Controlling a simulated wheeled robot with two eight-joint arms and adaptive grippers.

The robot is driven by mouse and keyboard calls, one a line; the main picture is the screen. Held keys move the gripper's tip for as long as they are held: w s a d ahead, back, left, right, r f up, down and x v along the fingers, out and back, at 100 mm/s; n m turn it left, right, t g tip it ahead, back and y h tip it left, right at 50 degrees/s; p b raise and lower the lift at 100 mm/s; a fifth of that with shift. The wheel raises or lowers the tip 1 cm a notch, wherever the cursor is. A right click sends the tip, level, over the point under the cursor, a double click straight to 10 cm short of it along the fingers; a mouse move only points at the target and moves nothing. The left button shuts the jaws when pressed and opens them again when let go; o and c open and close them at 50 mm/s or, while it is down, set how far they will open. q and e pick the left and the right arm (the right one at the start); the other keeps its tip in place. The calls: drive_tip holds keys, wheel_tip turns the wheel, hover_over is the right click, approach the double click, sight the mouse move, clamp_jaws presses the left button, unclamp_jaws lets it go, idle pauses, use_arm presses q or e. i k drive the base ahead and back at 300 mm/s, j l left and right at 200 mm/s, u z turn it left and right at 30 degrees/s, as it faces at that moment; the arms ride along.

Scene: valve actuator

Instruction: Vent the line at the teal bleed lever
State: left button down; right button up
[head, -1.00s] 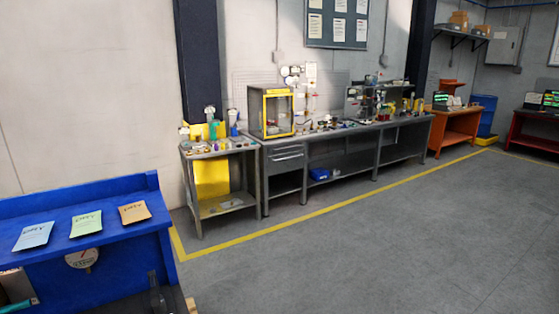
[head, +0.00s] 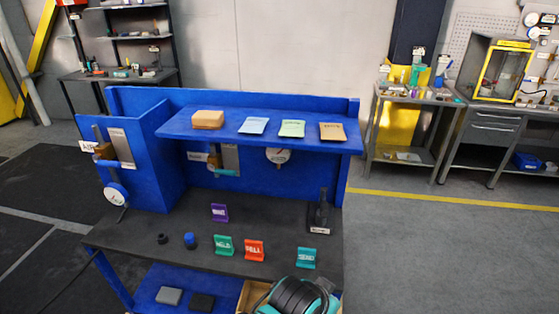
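A blue workbench (head: 130,230) with a dark top stands in front of me. Under its shelf, on the back panel, a brown valve body has a teal lever (head: 226,172) lying roughly level. I cannot tell from here which one is the bleed lever. A round white gauge (head: 277,155) hangs on the back panel, and another (head: 116,194) is at the lower left panel. Neither of my grippers is in view.
Cards (head: 292,128) and a tan block (head: 208,119) lie on the shelf. Several coloured signs (head: 254,250), a blue knob (head: 190,240) and a dark stand (head: 319,212) are on the benchtop. A black and teal object (head: 298,297) is at the front edge. Floor (head: 440,255) is clear at right.

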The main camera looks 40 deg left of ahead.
sight(211, 167)
drive_tip(key=u, duration=1.9)
